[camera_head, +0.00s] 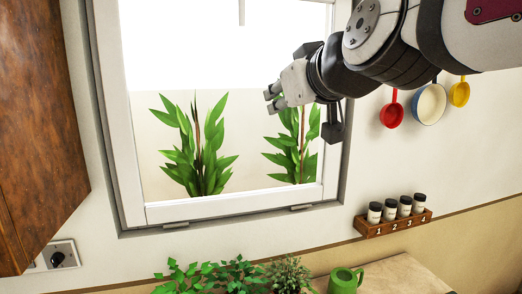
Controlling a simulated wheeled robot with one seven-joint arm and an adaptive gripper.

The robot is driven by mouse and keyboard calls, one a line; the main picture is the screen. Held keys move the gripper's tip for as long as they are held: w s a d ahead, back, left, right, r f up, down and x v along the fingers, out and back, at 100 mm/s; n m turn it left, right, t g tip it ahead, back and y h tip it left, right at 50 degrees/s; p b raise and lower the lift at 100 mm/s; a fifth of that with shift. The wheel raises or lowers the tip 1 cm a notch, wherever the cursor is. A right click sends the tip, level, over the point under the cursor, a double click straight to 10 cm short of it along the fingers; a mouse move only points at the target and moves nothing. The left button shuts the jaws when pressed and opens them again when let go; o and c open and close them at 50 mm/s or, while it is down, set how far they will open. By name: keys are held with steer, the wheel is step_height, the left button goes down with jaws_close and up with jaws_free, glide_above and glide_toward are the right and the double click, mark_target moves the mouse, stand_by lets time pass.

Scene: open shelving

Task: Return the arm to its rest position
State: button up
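My arm comes in from the upper right, and my gripper (271,100) is held in the air in front of the window, pointing left. Two short grey fingertips show at its left end. They are small and seen at an angle, so I cannot tell how far apart they are. I see nothing held between them. My arm hides part of the window frame and the wall behind it.
A brown wooden cabinet (35,120) stands at left. The white window frame (235,206) fills the middle. A spice rack (393,225) with several jars is at right, below hanging red (391,115), blue-white (429,104) and yellow (460,94) pans. A green mug (344,281) and plants (215,275) are below.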

steer(key=s+d+f+m+g+h, duration=0.2)
steer(key=s+d+f, duration=0.5)
steer(key=s+f, duration=0.4)
steer(key=s+d+f+m+g+h, duration=0.2)
steer(key=s+d+f+g, duration=0.4)
steer(key=s+f, duration=0.5)
steer(key=shift+d+f+m+h, duration=0.4)
steer(key=shift+d+f+m, duration=0.2)
steer(key=shift+d+m, duration=0.4)
